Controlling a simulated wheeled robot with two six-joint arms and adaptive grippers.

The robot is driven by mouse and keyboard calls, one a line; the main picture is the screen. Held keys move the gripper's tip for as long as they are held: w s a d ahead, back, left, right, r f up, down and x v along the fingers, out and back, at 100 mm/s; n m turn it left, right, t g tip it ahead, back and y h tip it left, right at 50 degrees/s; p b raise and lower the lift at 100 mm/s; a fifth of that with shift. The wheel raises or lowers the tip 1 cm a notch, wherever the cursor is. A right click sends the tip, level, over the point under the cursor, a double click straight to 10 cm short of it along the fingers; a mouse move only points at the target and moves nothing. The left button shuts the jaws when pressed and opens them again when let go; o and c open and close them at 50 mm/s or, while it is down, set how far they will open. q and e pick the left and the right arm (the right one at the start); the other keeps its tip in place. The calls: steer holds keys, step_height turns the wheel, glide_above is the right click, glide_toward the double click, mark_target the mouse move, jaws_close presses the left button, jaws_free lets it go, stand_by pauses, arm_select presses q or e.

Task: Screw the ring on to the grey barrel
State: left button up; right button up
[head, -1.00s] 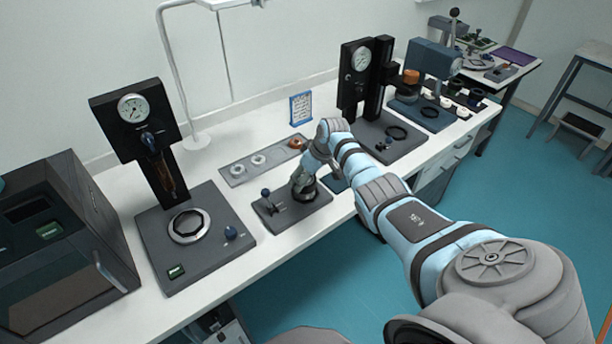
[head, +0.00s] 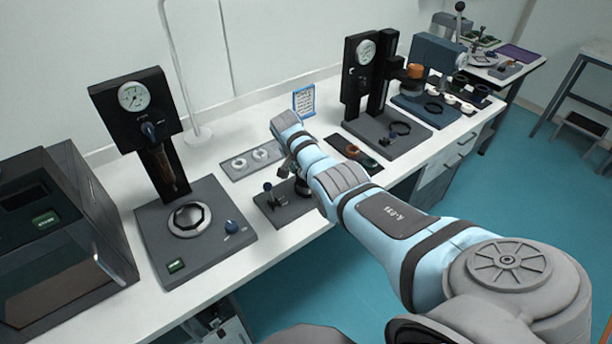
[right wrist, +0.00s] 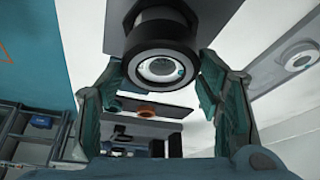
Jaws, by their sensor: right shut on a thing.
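The grey barrel (right wrist: 160,14) shows at the top of the right wrist view, with a black ring (right wrist: 162,48) around its near end and a pale glass face inside. My right gripper (right wrist: 160,66) has its teal fingers on either side of the black ring and is shut on it. The ring lines up with the barrel; I cannot tell how far it is threaded. In the head view my right gripper (head: 296,172) is mostly hidden by its own wrist, above a dark fixture (head: 272,208) on the bench. My left gripper is not in view.
A grey tray with white rings (head: 240,163) lies behind the fixture. A press with a gauge (head: 133,97) stands left, another gauge stand (head: 366,52) right. A dark tray (head: 352,152) lies right of my wrist. The front bench edge is close.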

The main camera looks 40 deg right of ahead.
steer(key=shift+s+d+f+m+b, duration=0.15)
steer(key=shift+s+f+m+b, duration=0.05)
steer(key=shift+f+m+b, duration=0.15)
steer(key=shift+r+m+g, duration=0.2)
steer(key=shift+m+g, duration=0.05)
steer(key=shift+g, duration=0.05)
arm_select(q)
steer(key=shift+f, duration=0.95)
arm_select(e)
steer(key=shift+s, duration=0.1)
steer(key=o, duration=1.6)
steer(key=shift+d, duration=0.25)
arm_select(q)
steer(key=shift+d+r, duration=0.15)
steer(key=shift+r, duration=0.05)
arm_select(e)
steer(key=shift+o, duration=0.2)
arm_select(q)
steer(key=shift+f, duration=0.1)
arm_select(e)
steer(key=shift+w+a, duration=0.2)
steer(key=shift+a, duration=0.1)
steer(key=shift+c, duration=0.9)
